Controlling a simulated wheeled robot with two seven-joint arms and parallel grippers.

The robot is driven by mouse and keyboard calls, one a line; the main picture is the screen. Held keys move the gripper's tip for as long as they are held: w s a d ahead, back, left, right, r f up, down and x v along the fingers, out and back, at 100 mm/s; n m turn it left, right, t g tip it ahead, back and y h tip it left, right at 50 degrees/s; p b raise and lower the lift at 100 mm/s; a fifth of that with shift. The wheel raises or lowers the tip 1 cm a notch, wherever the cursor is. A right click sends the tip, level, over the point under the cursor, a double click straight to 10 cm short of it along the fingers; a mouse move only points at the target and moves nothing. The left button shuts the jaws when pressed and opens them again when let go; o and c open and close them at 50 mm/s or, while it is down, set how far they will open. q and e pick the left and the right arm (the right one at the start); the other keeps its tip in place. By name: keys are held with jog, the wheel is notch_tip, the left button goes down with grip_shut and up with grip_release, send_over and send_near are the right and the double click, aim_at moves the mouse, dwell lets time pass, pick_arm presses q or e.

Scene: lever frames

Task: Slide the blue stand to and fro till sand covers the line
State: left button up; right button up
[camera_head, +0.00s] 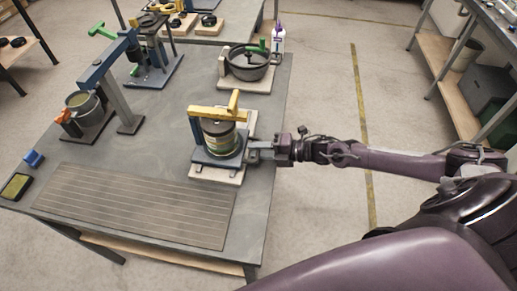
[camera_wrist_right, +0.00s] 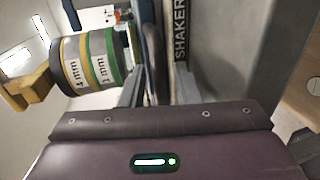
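The blue stand (camera_head: 228,158) sits on a pale base plate (camera_head: 216,174) near the table's right edge. It carries a round sieve stack under a yellow clamp (camera_head: 219,112). The right wrist view shows sieve bands (camera_wrist_right: 88,60) marked in mm and the word SHAKER on the base (camera_wrist_right: 181,30). My right gripper (camera_head: 257,152) is at the stand's right side. In the wrist view its fingers (camera_wrist_right: 157,90) lie either side of a dark handle (camera_wrist_right: 153,75); whether they press on it I cannot tell. Sand and line are not visible. My left gripper is not in view.
The table (camera_head: 60,145) also holds a ribbed mat (camera_head: 135,205) at the front. A black bowl (camera_head: 247,66) and a purple-capped bottle (camera_head: 278,42) stand behind the stand. A blue lever frame (camera_head: 110,68) with a pot is at left. Floor is free to the right.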

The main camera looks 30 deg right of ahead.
aim_at(263, 138)
grip_shut()
jog(key=w+d+b, duration=0.1)
jog(key=w+b, duration=0.1)
jog(key=w+d+b, duration=0.1)
jog(key=d+b, duration=0.1)
jog(key=b, duration=0.1)
jog(key=w+d+b, duration=0.1)
jog(key=w+b, duration=0.1)
jog(key=shift+w+d+f+b, duration=0.2)
jog(key=shift+w+f+b, duration=0.1)
jog(key=shift+w+f, duration=0.1)
jog(key=shift+w+d+r+b, duration=0.25)
jog(key=shift+w+d+b, duration=0.1)
jog(key=shift+b, duration=0.15)
jog(key=shift+r, duration=0.25)
grip_release()
jog(key=shift+w+d, duration=0.1)
jog(key=shift+w, duration=0.05)
jog(key=shift+f, duration=0.1)
